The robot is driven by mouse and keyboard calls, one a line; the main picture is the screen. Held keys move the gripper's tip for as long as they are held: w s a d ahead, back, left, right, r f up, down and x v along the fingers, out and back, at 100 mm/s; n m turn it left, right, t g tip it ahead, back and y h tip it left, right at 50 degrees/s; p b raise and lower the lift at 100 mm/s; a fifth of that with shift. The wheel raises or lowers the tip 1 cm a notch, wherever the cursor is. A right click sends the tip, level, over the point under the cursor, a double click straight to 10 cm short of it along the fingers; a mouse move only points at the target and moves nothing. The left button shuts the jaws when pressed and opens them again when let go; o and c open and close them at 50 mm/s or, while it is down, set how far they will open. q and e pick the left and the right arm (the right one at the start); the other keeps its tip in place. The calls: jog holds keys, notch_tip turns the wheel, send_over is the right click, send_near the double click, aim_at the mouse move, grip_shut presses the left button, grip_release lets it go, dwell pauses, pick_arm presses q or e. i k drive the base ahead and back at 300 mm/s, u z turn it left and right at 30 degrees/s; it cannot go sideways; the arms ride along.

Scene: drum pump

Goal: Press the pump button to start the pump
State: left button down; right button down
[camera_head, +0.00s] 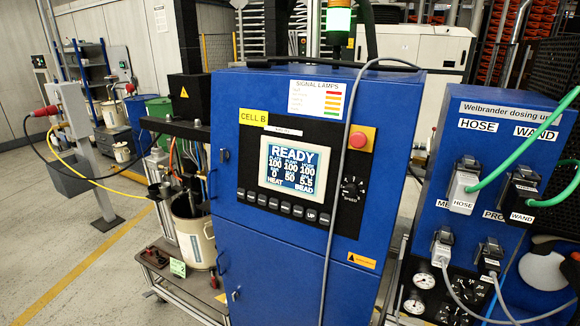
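A blue control cabinet (275,270) stands in the middle, marked CELL B. Its lit display (294,169) reads READY, with rows of numbers and the words HEAT and BEAD. Below the display is a row of small dark buttons (284,208). Their labels are mostly too small to read, so I cannot tell which one is the pump button. A red mushroom button (361,138) on a yellow plate is to the right of the display. A black SPEED knob (352,188) sits below it. Neither of my grippers shows in the view.
A grey cable hangs down the cabinet's front, right of the display. A green signal lamp (338,20) is lit above. A blue dosing unit (500,200) with HOSE and WAND connectors and gauges stands right. A pale drum (195,240) on a cart (185,302) is left. Open floor lies farther left.

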aim_at(252, 197)
jog(key=k, duration=1.35)
jog(key=z, duration=0.4)
jog(key=i, duration=0.6)
jog(key=z, duration=0.45)
jog(key=i, duration=1.1)
jog(key=u, duration=0.4)
